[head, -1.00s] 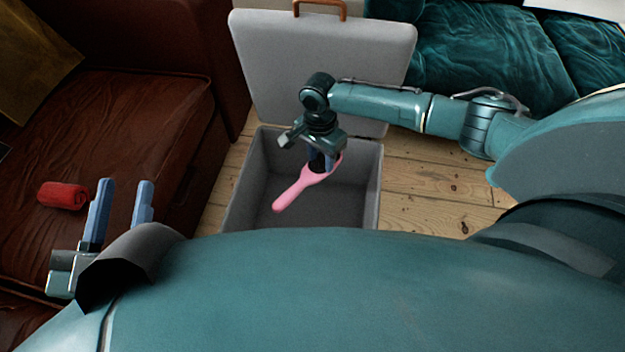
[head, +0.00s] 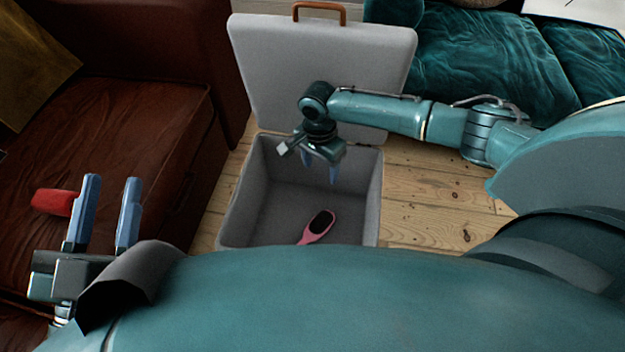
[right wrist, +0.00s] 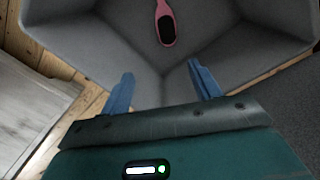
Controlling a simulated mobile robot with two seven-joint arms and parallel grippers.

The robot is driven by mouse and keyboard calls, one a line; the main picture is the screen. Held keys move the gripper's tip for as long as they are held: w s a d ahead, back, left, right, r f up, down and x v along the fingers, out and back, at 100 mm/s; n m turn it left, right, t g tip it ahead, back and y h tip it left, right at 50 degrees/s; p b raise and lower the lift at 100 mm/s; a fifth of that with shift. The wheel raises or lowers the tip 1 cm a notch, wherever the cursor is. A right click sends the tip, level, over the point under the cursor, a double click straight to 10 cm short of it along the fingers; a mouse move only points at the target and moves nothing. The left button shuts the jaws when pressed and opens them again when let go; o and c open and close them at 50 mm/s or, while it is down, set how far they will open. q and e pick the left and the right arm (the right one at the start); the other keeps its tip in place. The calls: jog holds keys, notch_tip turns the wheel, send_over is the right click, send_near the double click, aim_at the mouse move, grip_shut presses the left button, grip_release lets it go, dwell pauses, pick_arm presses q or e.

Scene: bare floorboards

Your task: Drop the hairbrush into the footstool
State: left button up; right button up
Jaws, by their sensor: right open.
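The pink hairbrush (head: 318,228) with a dark bristle pad lies on the floor inside the grey footstool (head: 372,200). In the head view my body hides part of its handle; it also shows in the right wrist view (right wrist: 166,22). The footstool stands open with its lid (head: 325,75) upright at the back. My right gripper (head: 320,172) is open and empty over the box, above and behind the hairbrush. It shows at the bottom of the right wrist view (right wrist: 163,85), fingers apart. My left gripper (head: 109,182) is open and empty at the left, near the brown sofa.
A brown leather sofa (head: 120,120) stands at the left, with a red rolled item (head: 54,202) on its seat near my left gripper. A teal sofa (head: 490,60) is at the back right. Bare floorboards (head: 430,195) lie right of the footstool.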

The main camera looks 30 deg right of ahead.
pick_arm(q)
jog(key=shift+r, duration=0.1)
pick_arm(e)
jog(key=shift+r, duration=0.15)
pick_arm(q)
jog(key=f+y+p, duration=0.1)
jog(key=p, duration=0.2)
jog(key=s+f+g+y+p, duration=0.1)
jog(key=p, duration=0.3)
jog(key=shift+a, duration=0.35)
pick_arm(e)
notch_tip(320, 180, up, 13)
jog(key=shift+w, duration=0.3)
jog(key=shift+s+a, duration=0.1)
jog(key=shift+a, duration=0.1)
